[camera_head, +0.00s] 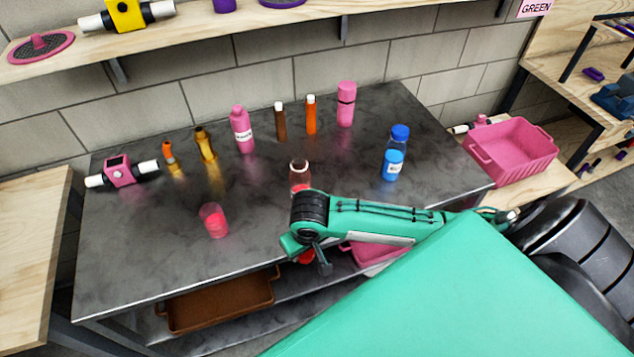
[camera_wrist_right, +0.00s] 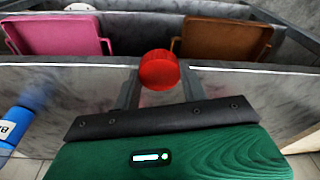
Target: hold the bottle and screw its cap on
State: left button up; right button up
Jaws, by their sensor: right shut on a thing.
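A small bottle (camera_head: 299,172) with a pale open rim and red contents stands upright on the dark table, partly hidden by my right arm. My right gripper (camera_wrist_right: 160,82) is shut on a red cap (camera_wrist_right: 159,70), with one finger on each side of it. In the head view, the right gripper (camera_head: 308,259) is over the table's front edge, nearer me than the bottle and apart from it. The red cap shows partly below the wrist (camera_head: 305,257). My left gripper is in neither view.
A red-filled cup (camera_head: 213,220) stands left of the bottle, and a blue-capped bottle (camera_head: 394,155) stands to the right. Several bottles and tubes line the back of the table (camera_head: 130,255). A brown tray (camera_head: 215,302) and a pink bin (camera_head: 372,254) are below the front edge.

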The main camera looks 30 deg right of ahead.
aim_at(300, 176)
jog(key=l+u, duration=0.15)
jog(key=l, duration=0.3)
jog(key=k+l+u, duration=0.1)
jog(key=l, duration=0.35)
jog(key=k+l+u, duration=0.15)
jog(key=l, duration=0.3)
jog(key=k+l+u, duration=0.15)
jog(key=l, duration=0.25)
jog(key=k+l+u, duration=0.1)
jog(key=l, duration=0.3)
